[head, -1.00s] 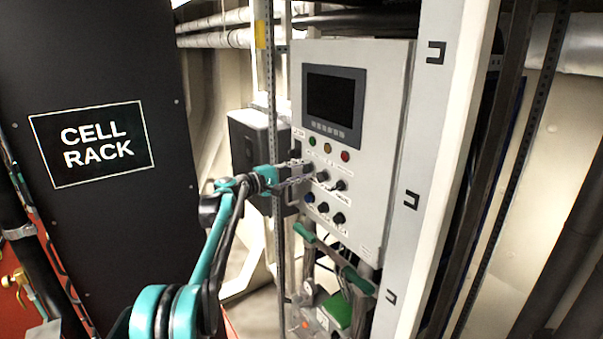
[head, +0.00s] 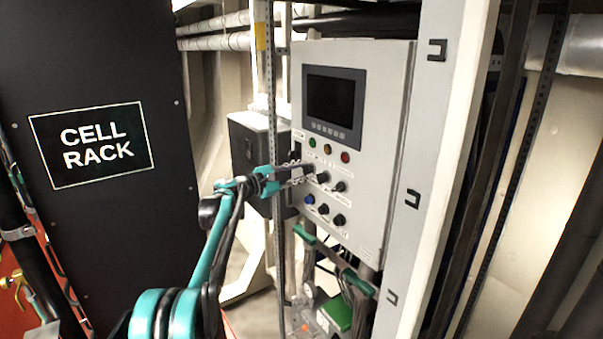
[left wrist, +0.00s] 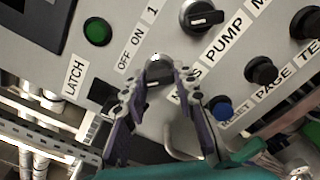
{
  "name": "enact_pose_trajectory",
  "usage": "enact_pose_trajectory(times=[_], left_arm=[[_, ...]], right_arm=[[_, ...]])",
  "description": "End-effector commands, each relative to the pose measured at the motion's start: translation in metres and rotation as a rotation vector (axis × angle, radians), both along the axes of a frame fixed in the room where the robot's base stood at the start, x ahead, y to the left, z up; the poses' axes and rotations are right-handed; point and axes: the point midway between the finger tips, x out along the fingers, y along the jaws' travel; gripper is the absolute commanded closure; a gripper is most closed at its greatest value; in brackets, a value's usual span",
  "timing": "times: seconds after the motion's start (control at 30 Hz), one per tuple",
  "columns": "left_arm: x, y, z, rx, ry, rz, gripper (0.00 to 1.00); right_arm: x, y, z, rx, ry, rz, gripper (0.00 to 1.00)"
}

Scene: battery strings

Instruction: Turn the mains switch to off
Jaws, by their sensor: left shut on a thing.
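The mains switch (left wrist: 158,72) is a small dark knob on the grey control panel (head: 375,210). In the left wrist view it sits below the "OFF ON 1" label, beside a partly covered label ending in "S". My left gripper (left wrist: 160,80) has its two fingertips on either side of this knob and is shut on it. In the head view my left gripper (head: 308,172) reaches the panel from the left and hides the switch. The knob's exact angle is hard to tell. My right gripper is not in view.
The black pump knob (left wrist: 202,16) is close beside the gripper. A blue button (left wrist: 222,108), a green lamp (left wrist: 97,33) and a dark screen (head: 334,103) are also on the panel. The black cell rack (head: 120,220) stands at the left.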

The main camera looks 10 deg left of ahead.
Motion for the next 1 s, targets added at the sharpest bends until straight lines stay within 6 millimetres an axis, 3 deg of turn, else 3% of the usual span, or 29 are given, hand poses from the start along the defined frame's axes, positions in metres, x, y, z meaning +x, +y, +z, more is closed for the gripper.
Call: enact_pose_trajectory(times=[0.37, 0.4, 0.47, 0.77, 1.0], left_arm=[[0.0, 0.0, -0.001, 0.0, 0.003, -0.001, 1.0], [0.0, 0.0, -0.001, 0.0, 0.003, -0.001, 0.62], [0.0, 0.0, -0.001, -0.001, 0.002, -0.001, 0.52], [-0.001, 0.001, 0.0, -0.001, 0.002, -0.001, 0.52], [-0.023, 0.025, 0.0, -0.001, 0.002, 0.004, 0.52]], right_arm=[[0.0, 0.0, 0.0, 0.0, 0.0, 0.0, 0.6], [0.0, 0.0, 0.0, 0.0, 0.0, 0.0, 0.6], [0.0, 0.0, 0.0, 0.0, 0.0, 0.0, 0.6], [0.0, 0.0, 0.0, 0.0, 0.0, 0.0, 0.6], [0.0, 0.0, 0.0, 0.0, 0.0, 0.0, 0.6]])
